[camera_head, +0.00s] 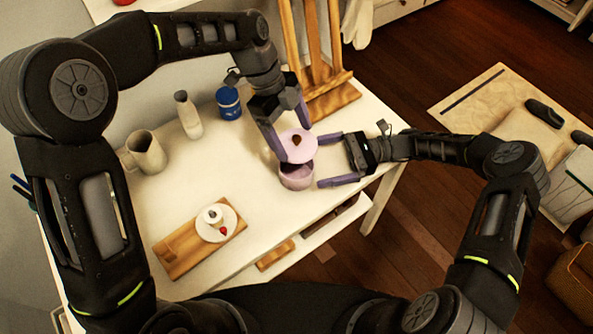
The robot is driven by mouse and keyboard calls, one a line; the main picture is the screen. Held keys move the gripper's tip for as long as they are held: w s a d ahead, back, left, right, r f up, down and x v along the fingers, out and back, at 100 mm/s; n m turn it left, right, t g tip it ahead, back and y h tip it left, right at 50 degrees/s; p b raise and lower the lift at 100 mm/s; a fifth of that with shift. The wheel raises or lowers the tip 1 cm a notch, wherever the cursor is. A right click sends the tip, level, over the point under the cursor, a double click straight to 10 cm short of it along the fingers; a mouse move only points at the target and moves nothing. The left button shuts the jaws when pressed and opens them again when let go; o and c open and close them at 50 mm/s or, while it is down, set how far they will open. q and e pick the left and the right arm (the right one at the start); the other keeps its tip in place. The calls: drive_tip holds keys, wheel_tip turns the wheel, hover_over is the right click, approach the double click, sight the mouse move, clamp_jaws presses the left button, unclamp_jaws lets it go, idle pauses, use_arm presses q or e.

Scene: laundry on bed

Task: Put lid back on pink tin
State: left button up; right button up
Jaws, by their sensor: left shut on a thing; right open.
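The pink tin (296,178) stands upright on the white table near its right edge, with its dark inside partly showing. The pink lid (299,146), with a brown knob on top, is just above the tin and tilted. My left gripper (290,137) reaches down from above and is shut on the lid. The lid hides part of the tin's opening, and I cannot tell whether its edge touches the rim. My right gripper (325,160) is open, with its fingers pointing left at the right side of the tin.
A blue jar (228,103), a pale bottle (188,115) and a beige pitcher (146,152) stand at the back left. A wooden easel (325,85) stands behind the tin. A wooden board (181,249) with a white dish (229,226) lies front left. The table (275,222) is clear between.

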sight(297, 171)
drive_tip(key=shift+x, duration=2.65)
drive_tip(key=shift+w, duration=0.1)
drive_tip(key=shift+c, duration=0.6)
drive_tip(key=c, duration=2)
use_arm(q)
drive_tip(key=shift+f, duration=2.45)
use_arm(e)
drive_tip(key=shift+c, duration=0.2)
use_arm(q)
drive_tip(key=shift+f, duration=0.1)
drive_tip(key=shift+f, duration=0.8)
drive_tip(key=shift+f, duration=0.35)
drive_tip(key=shift+s+a+f, duration=0.1)
drive_tip(key=shift+f, duration=0.2)
use_arm(e)
drive_tip(key=shift+a, duration=0.1)
